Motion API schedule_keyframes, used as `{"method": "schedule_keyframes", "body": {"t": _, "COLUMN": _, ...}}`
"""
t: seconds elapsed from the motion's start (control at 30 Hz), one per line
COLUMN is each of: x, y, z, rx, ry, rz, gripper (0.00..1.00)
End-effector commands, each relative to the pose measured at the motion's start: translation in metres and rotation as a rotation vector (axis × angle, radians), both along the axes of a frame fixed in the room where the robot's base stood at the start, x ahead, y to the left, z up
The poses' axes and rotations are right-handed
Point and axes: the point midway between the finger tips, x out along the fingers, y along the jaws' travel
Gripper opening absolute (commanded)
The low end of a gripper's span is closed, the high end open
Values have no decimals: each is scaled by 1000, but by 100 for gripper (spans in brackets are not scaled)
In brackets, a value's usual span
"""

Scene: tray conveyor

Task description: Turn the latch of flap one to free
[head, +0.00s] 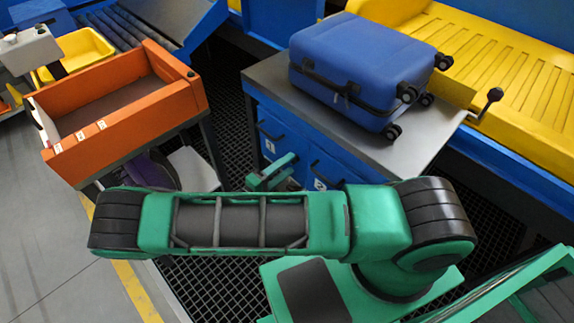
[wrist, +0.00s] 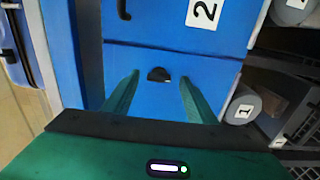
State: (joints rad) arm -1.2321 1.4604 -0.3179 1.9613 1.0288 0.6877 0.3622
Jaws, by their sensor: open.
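In the head view, a blue front with a label 1 (head: 269,146) and a black handle (head: 270,131) is on the cabinet's left side. My gripper (head: 273,173) is in front of the cabinet, low beside that front. In the wrist view, my gripper (wrist: 158,92) is open and empty, its two green fingers pointing at a blue panel (wrist: 158,105). A small black half-round piece (wrist: 159,74) on that panel lies between the fingers, apart from them. I cannot tell whether it is the latch of flap one or how it is turned.
A blue suitcase (head: 360,65) lies on the cabinet top (head: 430,135). A front labelled 2 (head: 318,184) is beside the first; its label shows in the wrist view (wrist: 204,10). Grey cylinders, one labelled 1 (wrist: 243,112), are at the right. An orange tray (head: 130,125) stands left.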

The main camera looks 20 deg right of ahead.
Motion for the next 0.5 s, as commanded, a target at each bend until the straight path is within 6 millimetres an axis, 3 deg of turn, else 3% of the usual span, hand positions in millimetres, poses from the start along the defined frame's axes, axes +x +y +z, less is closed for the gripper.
{"method": "schedule_keyframes", "body": {"t": 0.3, "x": -21, "y": 55, "z": -1, "rx": 3, "ry": -1, "rz": 4, "gripper": 52}}
{"method": "schedule_keyframes", "body": {"t": 0.5, "x": -32, "y": 80, "z": -1, "rx": 2, "ry": 0, "rz": 2, "gripper": 52}}
